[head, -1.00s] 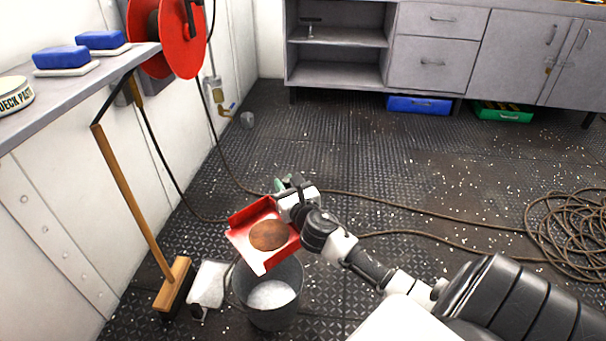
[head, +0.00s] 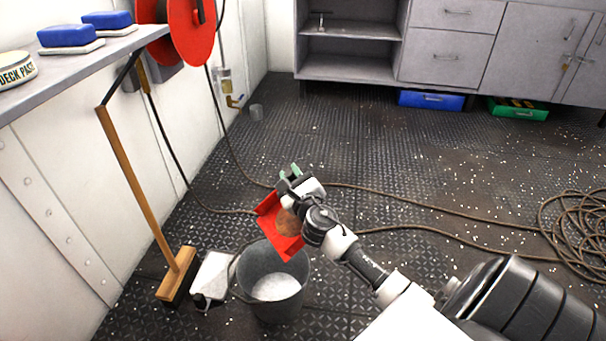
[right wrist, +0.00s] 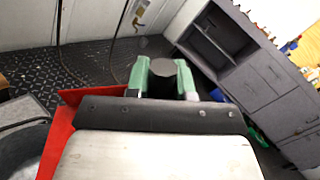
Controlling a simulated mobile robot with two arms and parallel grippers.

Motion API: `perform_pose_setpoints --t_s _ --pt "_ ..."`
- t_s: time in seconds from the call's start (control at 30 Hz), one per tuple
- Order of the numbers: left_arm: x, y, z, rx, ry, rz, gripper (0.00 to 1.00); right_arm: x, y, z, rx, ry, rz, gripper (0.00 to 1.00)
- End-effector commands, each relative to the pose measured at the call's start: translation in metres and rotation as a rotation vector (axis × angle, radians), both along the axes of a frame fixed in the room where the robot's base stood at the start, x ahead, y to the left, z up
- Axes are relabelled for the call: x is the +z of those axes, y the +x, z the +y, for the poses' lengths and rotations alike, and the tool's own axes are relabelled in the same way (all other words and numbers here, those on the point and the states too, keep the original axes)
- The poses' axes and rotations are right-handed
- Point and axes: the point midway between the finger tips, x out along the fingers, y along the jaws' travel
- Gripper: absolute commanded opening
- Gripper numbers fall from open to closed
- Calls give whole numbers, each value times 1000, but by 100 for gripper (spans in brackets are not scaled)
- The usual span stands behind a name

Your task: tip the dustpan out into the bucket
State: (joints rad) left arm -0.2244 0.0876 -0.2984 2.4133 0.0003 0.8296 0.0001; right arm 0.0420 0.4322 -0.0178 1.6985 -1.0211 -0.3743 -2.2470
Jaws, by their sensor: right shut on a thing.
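The red dustpan (head: 268,207) carries a brown heap (head: 288,223) and tilts over the far right rim of the grey bucket (head: 257,258). Whitish matter (head: 275,287) lies inside the bucket. My right gripper (head: 291,174) is shut on the dustpan, its green fingertips at the far side; my wrist hides part of the pan. In the right wrist view the green fingers (right wrist: 160,75) close around a dark round handle end, with the red pan (right wrist: 62,135) at the left. The left gripper is not in view.
A white container (head: 212,275) stands close against the bucket's left side. A brown hose (head: 420,198) crosses the deck to a coil (head: 575,235). White specks litter the open floor.

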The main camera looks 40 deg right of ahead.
Motion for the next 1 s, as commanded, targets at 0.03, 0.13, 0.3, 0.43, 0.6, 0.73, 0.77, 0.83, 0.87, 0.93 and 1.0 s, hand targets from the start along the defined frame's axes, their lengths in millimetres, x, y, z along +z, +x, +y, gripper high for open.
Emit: perform_pose_setpoints --t_s 0.03,0.13,0.3,0.43,0.6,0.73,0.77,0.83,0.87,0.93,1.0 --pt "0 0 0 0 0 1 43 0 1 6 1 -26 3 0" --pt "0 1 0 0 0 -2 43 -2 3 19 2 -86 10 0" --pt "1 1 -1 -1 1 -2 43 -4 5 38 2 -187 23 0" --pt "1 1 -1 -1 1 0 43 -6 7 50 1 -249 32 0" --pt "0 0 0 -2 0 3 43 -8 8 60 1 -303 39 0" --pt "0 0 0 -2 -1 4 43 -9 9 63 0 -319 41 0" --pt "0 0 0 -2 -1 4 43 -9 9 63 -1 -321 42 0" --pt "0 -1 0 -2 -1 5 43 -9 9 64 0 -323 41 0" --pt "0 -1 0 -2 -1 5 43 -9 9 64 0 -323 41 0" --pt "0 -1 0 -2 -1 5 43 -9 9 64 0 -323 41 0" --pt "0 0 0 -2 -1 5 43 -9 9 64 0 -322 41 0"
